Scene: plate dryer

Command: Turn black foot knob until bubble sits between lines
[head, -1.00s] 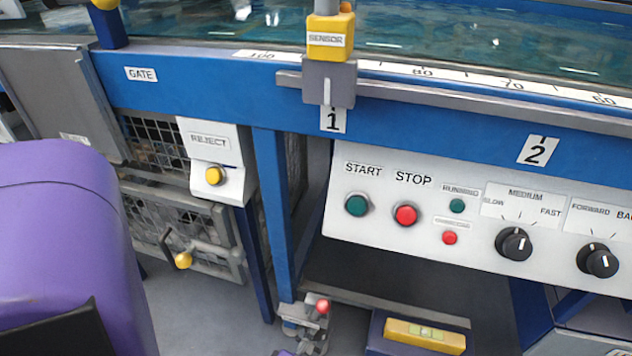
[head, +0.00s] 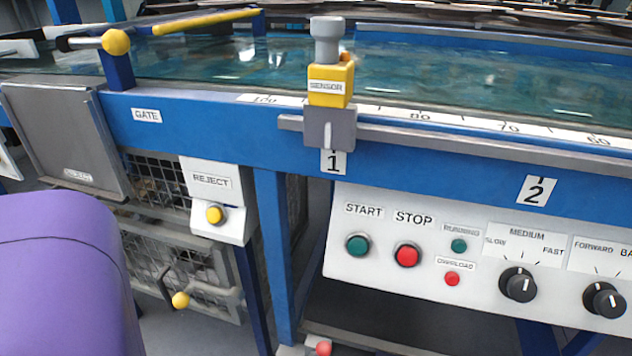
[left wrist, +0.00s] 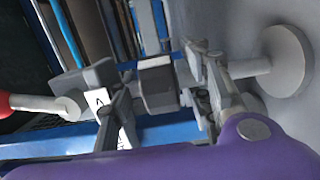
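In the left wrist view, my left gripper's fingers (left wrist: 160,100) stand apart on either side of a dark, blocky piece (left wrist: 158,85). This may be the black foot knob; I cannot tell whether the fingers press on it. To its right, a grey stem ends in a round grey foot disc (left wrist: 285,62), partly behind the right finger. The bubble level and its lines are not visible now. My left arm's purple link (head: 65,275) shows at left in the head view, but its gripper does not. My right gripper is not in view.
A red ball handle (left wrist: 4,104) is close at the left; its ball also shows at the head view's bottom edge (head: 323,349).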

